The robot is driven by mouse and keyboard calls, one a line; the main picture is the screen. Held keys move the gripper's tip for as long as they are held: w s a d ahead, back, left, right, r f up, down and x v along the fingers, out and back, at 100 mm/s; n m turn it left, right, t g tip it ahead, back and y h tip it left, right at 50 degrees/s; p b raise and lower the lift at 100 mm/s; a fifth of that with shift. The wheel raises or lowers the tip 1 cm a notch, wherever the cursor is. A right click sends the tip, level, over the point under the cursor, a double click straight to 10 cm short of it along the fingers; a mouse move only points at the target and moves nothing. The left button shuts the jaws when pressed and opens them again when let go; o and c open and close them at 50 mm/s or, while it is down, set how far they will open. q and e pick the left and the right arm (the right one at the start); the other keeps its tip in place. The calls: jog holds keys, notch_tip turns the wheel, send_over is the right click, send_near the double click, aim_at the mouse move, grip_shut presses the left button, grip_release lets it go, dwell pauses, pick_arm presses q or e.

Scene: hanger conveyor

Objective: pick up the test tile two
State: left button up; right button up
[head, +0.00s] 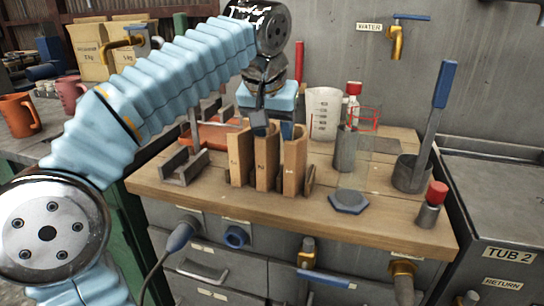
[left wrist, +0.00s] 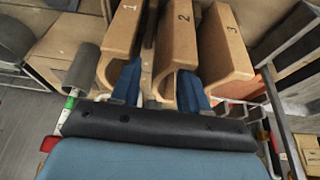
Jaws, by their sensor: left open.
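Test tile two (head: 262,168) is a tan, curved tile marked 2. It stands upright in the middle of a row of three on the wooden bench top, and also shows in the left wrist view (left wrist: 179,45). My left gripper (head: 273,128) is open at the top of the row. In the left wrist view its blue fingers (left wrist: 159,78) lie on either side of tile two, in the gaps beside tiles one and three. Contact cannot be told. My right gripper is not in view.
Metal brackets (head: 183,165) stand left of the row. The bench's front strip is mostly clear.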

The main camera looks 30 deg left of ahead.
pick_arm(q)
jog(key=x, duration=0.3)
jog(key=shift+f, duration=0.3)
jog(key=shift+c, duration=0.4)
grip_shut()
jog(key=shift+r, duration=0.15)
